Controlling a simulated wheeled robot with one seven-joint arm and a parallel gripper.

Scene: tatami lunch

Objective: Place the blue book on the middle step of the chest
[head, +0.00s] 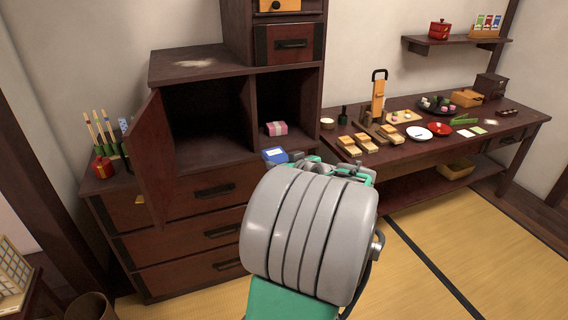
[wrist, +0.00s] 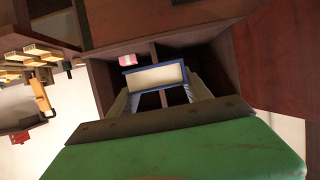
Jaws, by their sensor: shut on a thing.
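The blue book (head: 274,154) shows at the far end of my arm in the head view, in front of the chest. In the wrist view the blue book (wrist: 156,77) sits between the two fingers of my gripper (wrist: 157,88), its pale page edge and blue cover facing the camera. The gripper is shut on it. The stepped dark wood chest (head: 240,63) has its middle step as a flat top with a pale worn patch, higher than the book. In the head view my arm hides most of the gripper.
Below the middle step, an open cabinet door (head: 150,160) swings out at the left. A pink box (head: 276,128) sits in the right compartment. A long table (head: 465,140) with food is at the right.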

